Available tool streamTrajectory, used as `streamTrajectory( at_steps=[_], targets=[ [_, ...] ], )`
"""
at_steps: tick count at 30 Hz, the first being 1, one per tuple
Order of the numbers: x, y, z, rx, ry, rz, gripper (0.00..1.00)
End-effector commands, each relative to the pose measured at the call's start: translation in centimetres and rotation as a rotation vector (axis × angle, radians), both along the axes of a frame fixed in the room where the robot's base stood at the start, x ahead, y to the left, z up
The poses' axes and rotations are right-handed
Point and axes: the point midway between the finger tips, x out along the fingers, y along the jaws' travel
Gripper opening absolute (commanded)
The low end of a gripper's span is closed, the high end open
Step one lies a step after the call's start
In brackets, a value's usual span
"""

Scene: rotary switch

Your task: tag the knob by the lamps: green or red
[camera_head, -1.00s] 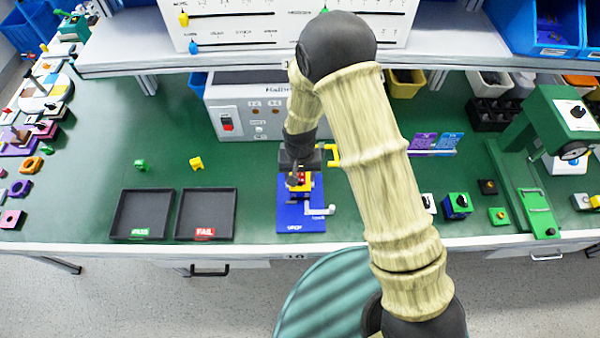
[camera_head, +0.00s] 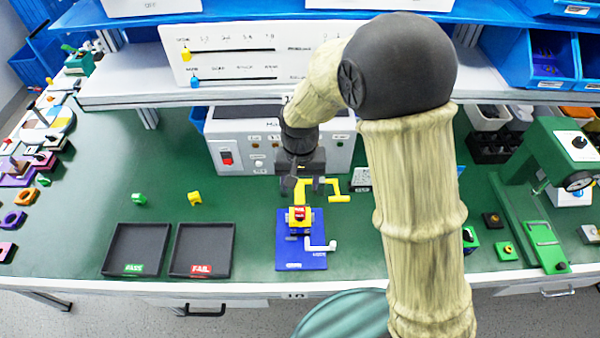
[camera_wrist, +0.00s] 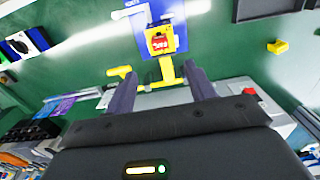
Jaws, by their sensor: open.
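A blue fixture plate (camera_head: 287,255) holds a yellow clamp (camera_head: 301,226) with a red-topped piece (camera_head: 299,213), apparently the knob, in it. The same red top (camera_wrist: 160,43) shows in the wrist view. My gripper (camera_head: 305,181) is open and empty behind the clamp; its two dark fingers (camera_wrist: 160,74) are spread below the clamp in the wrist view. A green tag-like piece (camera_head: 139,199) and a yellow piece (camera_head: 195,198) lie on the mat. The grey lamp box (camera_head: 233,184) stands behind, partly hidden by my arm; which lamps are lit is unclear.
Black trays marked PASS (camera_head: 113,262) and FAIL (camera_head: 180,264) lie front left. The yellow handle (camera_head: 337,191) projects right of the clamp. A green press (camera_head: 553,150) stands right. A shelf (camera_head: 130,93) overhangs the back.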

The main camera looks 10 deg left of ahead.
Motion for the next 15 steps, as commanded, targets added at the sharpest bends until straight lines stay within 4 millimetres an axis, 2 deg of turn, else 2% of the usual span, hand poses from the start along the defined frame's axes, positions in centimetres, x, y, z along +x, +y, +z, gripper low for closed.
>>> streamTrajectory(
  at_steps=[3, 6, 15],
  targets=[
    [0.1, 0.0, 2.1, 0.003, -0.003, 0.0, 0.55],
    [0.1, 0.0, 3.1, 0.001, -0.002, 0.0, 0.55],
    [0.0, 0.0, 3.8, 0.0, 0.0, 0.0, 0.55]
  ],
)
